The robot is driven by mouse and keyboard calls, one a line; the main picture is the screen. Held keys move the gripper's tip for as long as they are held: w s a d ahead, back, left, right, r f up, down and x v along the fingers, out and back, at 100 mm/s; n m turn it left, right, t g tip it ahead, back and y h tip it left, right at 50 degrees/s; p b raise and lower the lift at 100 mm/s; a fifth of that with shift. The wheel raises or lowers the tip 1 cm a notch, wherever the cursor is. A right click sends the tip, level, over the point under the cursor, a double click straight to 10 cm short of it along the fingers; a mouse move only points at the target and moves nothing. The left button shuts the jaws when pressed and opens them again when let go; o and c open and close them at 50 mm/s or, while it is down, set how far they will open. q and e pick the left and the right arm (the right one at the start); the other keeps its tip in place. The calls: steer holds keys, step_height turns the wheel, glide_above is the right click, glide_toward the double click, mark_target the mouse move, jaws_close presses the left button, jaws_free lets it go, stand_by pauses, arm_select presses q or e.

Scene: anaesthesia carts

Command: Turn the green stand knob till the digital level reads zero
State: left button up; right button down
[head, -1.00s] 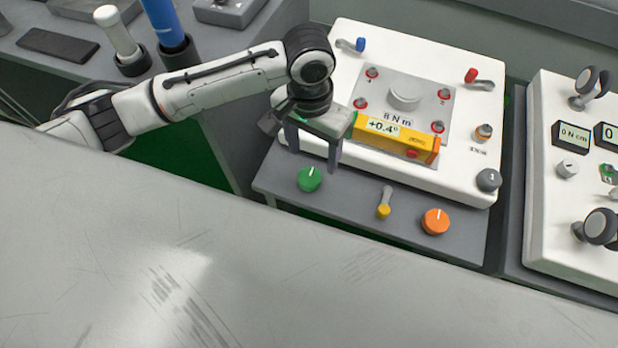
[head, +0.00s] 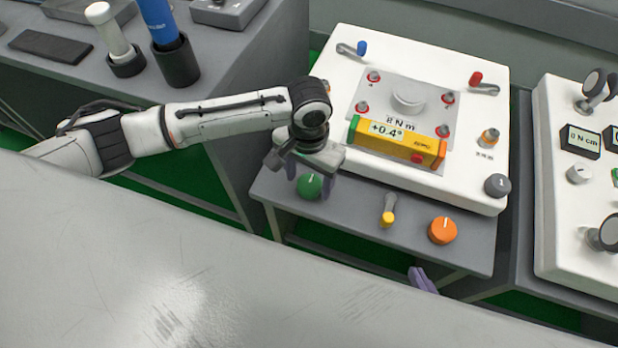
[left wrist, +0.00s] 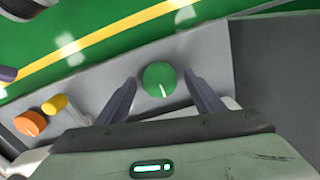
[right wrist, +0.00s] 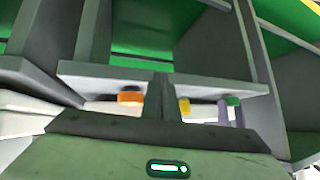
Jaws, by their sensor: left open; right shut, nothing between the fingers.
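The green knob (head: 309,186) sits at the left of the grey stand's front shelf (head: 340,205). It also shows in the left wrist view (left wrist: 159,79), between my left fingers. My left gripper (head: 308,190) is open with one finger on each side of the knob; whether they touch it I cannot tell. The yellow digital level (head: 398,142) lies on the white panel and reads +0.4°. My right gripper (right wrist: 160,100) is shut and empty, in front of the shelf; only a purple fingertip (head: 423,281) shows in the head view.
On the same shelf are a yellow-tipped lever (head: 388,212) and an orange knob (head: 442,230). The white panel (head: 470,185) behind carries red and blue levers and a central dial. Another white panel (head: 555,200) stands at right. A grey surface fills the foreground.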

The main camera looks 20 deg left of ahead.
arm_select(q)
steer(key=c, duration=1.1)
steer(key=shift+o, duration=0.3)
steer(key=p, duration=0.3)
steer(key=shift+s+r+n, duration=0.1)
steer(key=shift+r+n, duration=0.2)
steer(key=shift+r, duration=0.1)
steer(key=n+p, duration=0.3)
steer(key=p, duration=0.7)
steer(key=shift+n, duration=0.4)
steer(key=n+p, duration=0.1)
steer(key=p, duration=0.1)
steer(key=shift+n+p, duration=0.35)
steer(key=shift+n, duration=0.05)
steer(key=shift+d+f+n+p, duration=0.1)
steer(key=shift+f+n+p, duration=0.05)
steer(key=shift+n+p, duration=1.2)
steer(key=shift+n, duration=0.25)
steer(key=shift+f+n+p, duration=0.15)
steer(key=shift+n+p, duration=0.55)
steer(key=shift+n, duration=0.4)
arm_select(e)
step_height(320, 180, up, 13)
steer(key=s+d, duration=0.1)
steer(key=d, duration=0.1)
steer(key=shift+d+f+g+h, duration=0.2)
steer(key=shift+d+g+h, duration=0.1)
steer(key=shift+h, duration=0.1)
steer(key=shift+a, duration=0.1)
